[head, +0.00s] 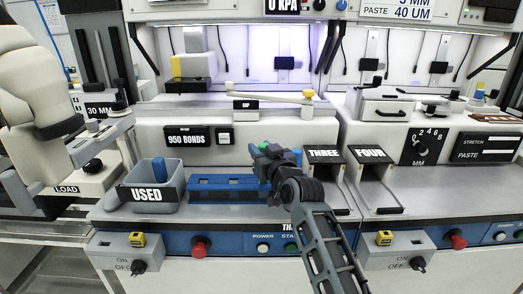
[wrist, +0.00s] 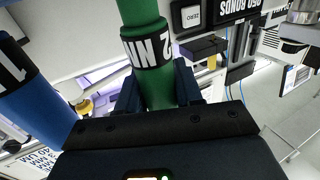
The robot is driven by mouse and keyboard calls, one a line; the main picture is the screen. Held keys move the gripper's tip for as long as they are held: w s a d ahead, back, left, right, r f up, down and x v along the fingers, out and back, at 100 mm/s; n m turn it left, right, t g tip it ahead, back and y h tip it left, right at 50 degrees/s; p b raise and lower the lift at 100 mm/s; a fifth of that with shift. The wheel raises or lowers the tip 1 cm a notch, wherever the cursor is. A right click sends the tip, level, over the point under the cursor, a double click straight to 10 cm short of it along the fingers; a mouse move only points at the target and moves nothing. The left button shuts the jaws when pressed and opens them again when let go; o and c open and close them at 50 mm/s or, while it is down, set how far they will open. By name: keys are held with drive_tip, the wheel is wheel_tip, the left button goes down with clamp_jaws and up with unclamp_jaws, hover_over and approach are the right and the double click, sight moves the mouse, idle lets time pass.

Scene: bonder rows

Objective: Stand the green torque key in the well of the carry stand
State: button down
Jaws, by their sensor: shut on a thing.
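My gripper (head: 272,160) is shut on the green torque key (wrist: 152,60), which fills the upper middle of the wrist view with a black band marked "2 NM". In the head view only a small green part of the key (head: 263,146) shows past my dark gripper. A long, low blue block (head: 225,184), which looks like the carry stand, lies on the bench. My gripper is over or near its right end; the height gap is unclear. A blue cylinder (wrist: 35,105) with a white-marked dark band is close at left in the wrist view.
A grey bin marked "USED" (head: 151,193) stands left of the blue block. Chutes marked "THREE" (head: 324,155) and "FOUR" (head: 370,155) are to the right. A machine panel marked "950 BONDS" (head: 187,138) rises behind. The front control panel has red knobs (head: 200,247).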

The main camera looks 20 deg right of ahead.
drive_tip(key=shift+f+b, duration=0.7)
drive_tip(key=shift+f, duration=0.15)
drive_tip(key=c, duration=0.7)
unclamp_jaws()
drive_tip(key=shift+o, duration=0.2)
drive_tip(key=s, duration=0.7)
drive_tip(key=shift+s+d, duration=0.3)
drive_tip(key=shift+s, duration=0.1)
drive_tip(key=shift+f, duration=0.1)
